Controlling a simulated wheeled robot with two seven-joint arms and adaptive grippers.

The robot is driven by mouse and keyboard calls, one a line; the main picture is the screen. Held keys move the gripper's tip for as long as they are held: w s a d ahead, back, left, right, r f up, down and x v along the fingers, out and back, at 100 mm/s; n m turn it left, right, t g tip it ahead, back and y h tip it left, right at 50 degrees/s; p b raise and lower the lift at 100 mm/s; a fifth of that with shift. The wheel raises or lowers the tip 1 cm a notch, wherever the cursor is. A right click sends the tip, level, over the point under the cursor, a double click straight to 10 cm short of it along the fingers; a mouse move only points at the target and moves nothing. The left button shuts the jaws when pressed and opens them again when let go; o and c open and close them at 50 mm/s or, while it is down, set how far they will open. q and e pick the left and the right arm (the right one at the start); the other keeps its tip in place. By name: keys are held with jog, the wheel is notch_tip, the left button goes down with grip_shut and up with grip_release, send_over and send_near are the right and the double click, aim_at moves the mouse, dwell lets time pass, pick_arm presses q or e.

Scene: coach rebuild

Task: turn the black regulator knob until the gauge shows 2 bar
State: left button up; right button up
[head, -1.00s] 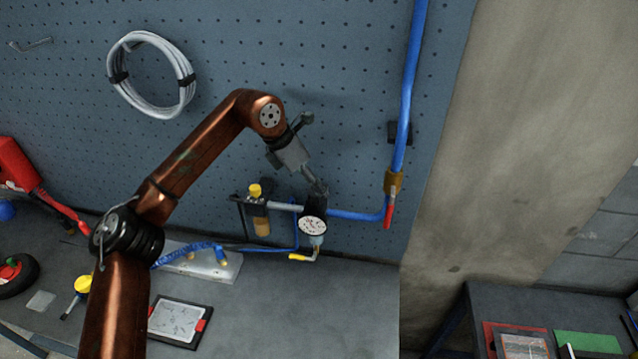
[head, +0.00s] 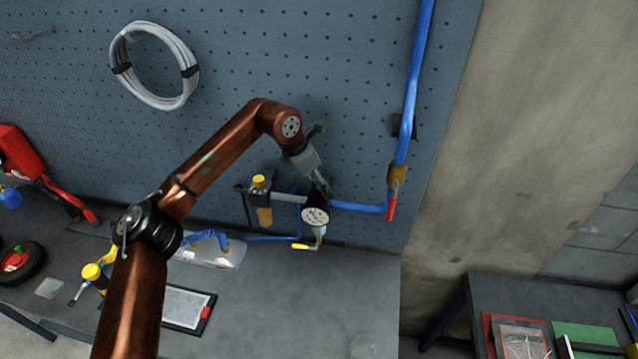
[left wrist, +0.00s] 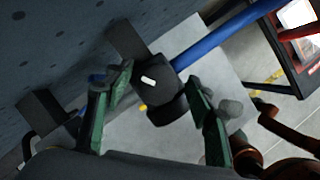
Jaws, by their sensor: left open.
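The black regulator knob (left wrist: 152,78) has a white mark on its top and sits between the fingers of my left gripper in the left wrist view. My left gripper (left wrist: 158,100) is open, one finger on each side of the knob, with no clear contact. In the head view my left gripper (head: 320,188) comes down onto the regulator from above and hides most of the knob. The white round gauge (head: 315,216) faces out on the regulator's front; its reading is too small to tell.
A blue pipe (head: 412,90) with a red-handled valve (head: 391,208) runs down the pegboard right of the regulator. A yellow-capped filter unit (head: 260,195) is close on the left. A yellow lever (head: 301,247) is below. The bench (head: 300,300) front is clear.

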pick_arm(q)
jog(key=shift+w+f, duration=0.1)
jog(key=shift+w, duration=0.05)
jog(key=shift+c, duration=1.2)
jog(key=c, duration=0.9)
